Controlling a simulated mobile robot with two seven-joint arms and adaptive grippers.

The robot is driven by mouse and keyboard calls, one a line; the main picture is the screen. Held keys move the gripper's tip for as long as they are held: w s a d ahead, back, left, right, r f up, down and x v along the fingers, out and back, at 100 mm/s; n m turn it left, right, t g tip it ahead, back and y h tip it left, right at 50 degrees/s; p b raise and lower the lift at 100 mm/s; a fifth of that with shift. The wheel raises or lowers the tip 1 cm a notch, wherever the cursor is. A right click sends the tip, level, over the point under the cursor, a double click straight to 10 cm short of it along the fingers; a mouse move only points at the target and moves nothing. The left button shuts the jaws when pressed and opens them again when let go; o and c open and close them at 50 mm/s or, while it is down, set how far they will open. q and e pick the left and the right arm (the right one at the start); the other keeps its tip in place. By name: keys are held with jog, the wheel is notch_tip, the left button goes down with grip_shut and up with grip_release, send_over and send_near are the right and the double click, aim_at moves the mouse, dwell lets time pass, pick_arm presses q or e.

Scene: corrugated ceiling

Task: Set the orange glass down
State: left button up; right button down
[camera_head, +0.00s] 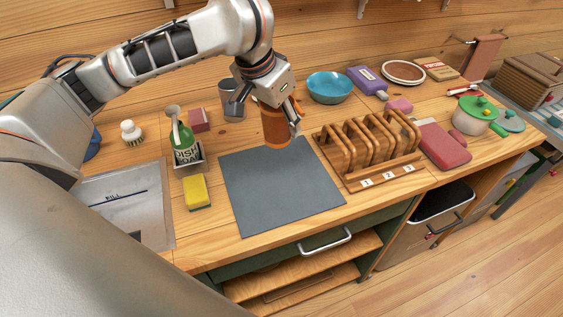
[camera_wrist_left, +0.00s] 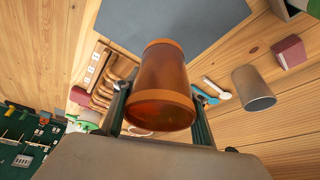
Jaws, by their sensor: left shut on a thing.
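The orange glass (camera_head: 274,128) is a see-through amber tumbler. My left gripper (camera_head: 282,112) is shut on it, near the back right corner of the grey mat (camera_head: 274,185). In the left wrist view the glass (camera_wrist_left: 160,85) sits between the two fingers of my left gripper (camera_wrist_left: 158,108), with the mat (camera_wrist_left: 170,25) beyond it. I cannot tell whether the base of the glass touches the surface. My right gripper is not in view.
A wooden rack (camera_head: 366,152) stands right of the mat. A grey cup (camera_head: 233,104) and a blue bowl (camera_head: 329,87) stand behind. A yellow sponge (camera_head: 196,191) and a green dish soap bottle (camera_head: 184,145) are at the left. The mat is bare.

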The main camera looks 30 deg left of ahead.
aim_at(267, 136)
pick_arm(q)
notch_tip(267, 136, down, 14)
jog(key=shift+r, duration=0.25)
dwell(0.3)
jog(key=shift+f, duration=0.1)
jog(key=o, duration=1.5)
jog(key=v, duration=1.1)
jog(key=shift+s+r, duration=0.25)
jog(key=shift+r, duration=0.35)
